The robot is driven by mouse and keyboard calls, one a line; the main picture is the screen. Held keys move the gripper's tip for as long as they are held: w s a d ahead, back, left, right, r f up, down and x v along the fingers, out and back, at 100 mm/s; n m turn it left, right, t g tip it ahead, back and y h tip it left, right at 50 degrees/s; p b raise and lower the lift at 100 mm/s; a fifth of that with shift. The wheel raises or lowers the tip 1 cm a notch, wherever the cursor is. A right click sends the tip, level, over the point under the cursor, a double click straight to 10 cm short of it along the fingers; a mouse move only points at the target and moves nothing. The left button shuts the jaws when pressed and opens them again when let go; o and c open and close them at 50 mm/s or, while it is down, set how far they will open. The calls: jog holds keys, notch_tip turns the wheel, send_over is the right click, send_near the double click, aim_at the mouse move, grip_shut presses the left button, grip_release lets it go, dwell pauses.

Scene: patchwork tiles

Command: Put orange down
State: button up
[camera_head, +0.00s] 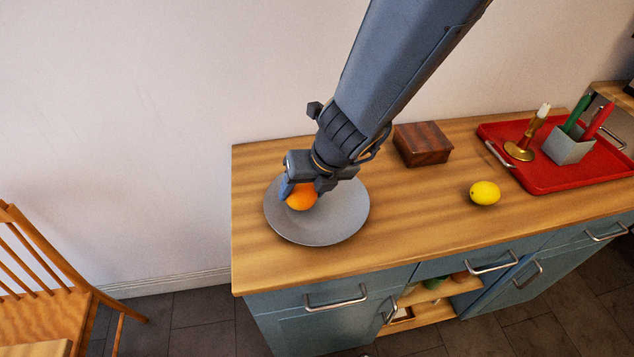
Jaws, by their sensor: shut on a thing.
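An orange (301,198) is held in my gripper (304,190), whose jaws are shut on it from above. The orange is over the left part of a round grey plate (335,225) on the wooden cabinet top. I cannot tell whether the orange touches the plate. The upper side of the orange is partly hidden by my gripper, and my arm covers part of the plate's far rim.
A brown wooden box (422,144) stands behind and right of the plate. A yellow lemon (484,193) lies to the right. A wooden chair (45,295) is at the left.

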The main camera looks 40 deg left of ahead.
jog(key=shift+f, duration=0.35)
jog(key=o, duration=1.2)
jog(key=p+v, duration=0.4)
jog(key=v, duration=0.8)
jog(key=shift+r, duration=0.1)
